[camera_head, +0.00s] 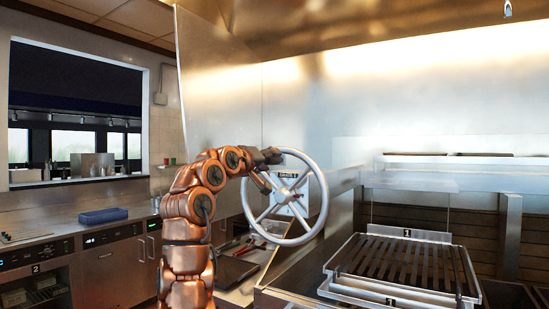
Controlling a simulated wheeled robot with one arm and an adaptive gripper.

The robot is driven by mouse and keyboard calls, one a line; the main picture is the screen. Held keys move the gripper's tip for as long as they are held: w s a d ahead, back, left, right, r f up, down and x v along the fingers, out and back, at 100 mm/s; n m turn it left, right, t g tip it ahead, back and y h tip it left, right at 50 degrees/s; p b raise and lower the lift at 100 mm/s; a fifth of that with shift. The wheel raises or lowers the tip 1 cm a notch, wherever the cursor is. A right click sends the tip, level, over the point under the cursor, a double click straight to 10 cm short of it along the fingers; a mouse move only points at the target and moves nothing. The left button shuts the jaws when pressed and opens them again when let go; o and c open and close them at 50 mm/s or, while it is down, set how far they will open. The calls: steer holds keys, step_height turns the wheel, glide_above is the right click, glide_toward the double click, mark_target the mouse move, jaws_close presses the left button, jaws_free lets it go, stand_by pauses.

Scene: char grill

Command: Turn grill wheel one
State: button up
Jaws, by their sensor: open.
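The grill wheel (318,222) is a large silver spoked handwheel at the middle of the head view, upright and facing me at an angle. A dark label plate (289,174) shows behind its upper part; its text is too small to read surely. My copper arm rises at the left of the wheel and bends over to it. My gripper (264,182) is open at the wheel's upper left, by the rim and a spoke. I cannot tell whether its fingers touch the wheel or go around the rim.
A grill grate (405,264) in a metal frame, marked 1, sits right of the wheel. A steel counter with a blue tray (103,215) runs along the left. Dark flat items (236,268) lie on the surface behind my arm. A steel shelf (455,180) spans the back right.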

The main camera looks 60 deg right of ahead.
steer(key=shift+w+d+p, duration=0.1)
steer(key=shift+d+p, duration=0.4)
steer(key=shift+d, duration=1.25)
steer(key=shift+c, duration=0.3)
jaws_close()
